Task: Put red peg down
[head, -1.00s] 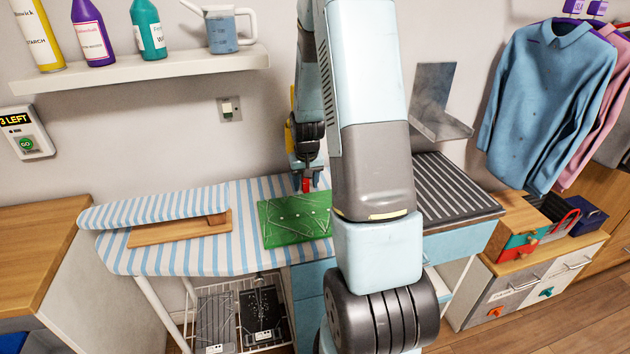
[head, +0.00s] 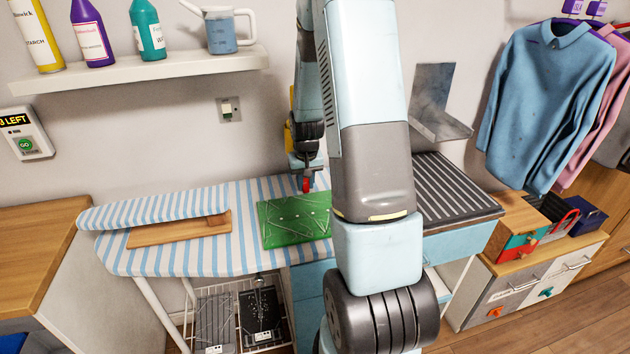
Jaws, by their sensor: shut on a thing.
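The red peg (head: 306,185) is a small upright red piece in the head view. My gripper (head: 306,174) is shut on it and points down over the far part of the green board (head: 285,233). The peg looks to be at or just above the board's far edge; I cannot tell whether it touches. The green board has pale lines and a few small light spots on it, and it lies on the blue-and-white striped ironing board (head: 180,262). My arm hides the board's right end.
A wooden piece (head: 165,233) and a striped sleeve board (head: 155,208) lie left of the green board. A ribbed dark surface (head: 455,195) is to the right. A shelf (head: 140,72) with bottles is on the wall above. A wire basket (head: 230,310) stands below.

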